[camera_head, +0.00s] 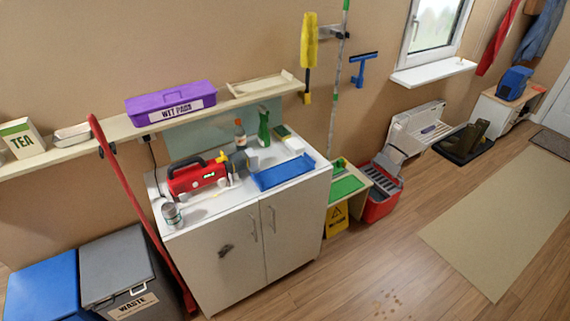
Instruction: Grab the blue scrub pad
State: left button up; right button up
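I cannot make out a clear blue scrub pad. A flat blue tray-like thing (283,172) lies at the right front of the white cabinet's top (205,208). A small dark green pad-like thing (281,131) lies behind it, near the wall. A purple box (171,104) labelled "WET PADS" stands on the wall shelf above, and its inside is hidden. Neither of my grippers is in view.
A red machine (196,177), an orange-capped bottle (240,133) and a green spray bottle (264,128) crowd the cabinet top. A red pole (133,205) leans at its left, beside grey (115,262) and blue bins (42,292).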

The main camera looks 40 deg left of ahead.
aim_at(270, 177)
jog(key=u, duration=0.45)
jog(key=i, duration=0.8)
jog(key=u, duration=0.8)
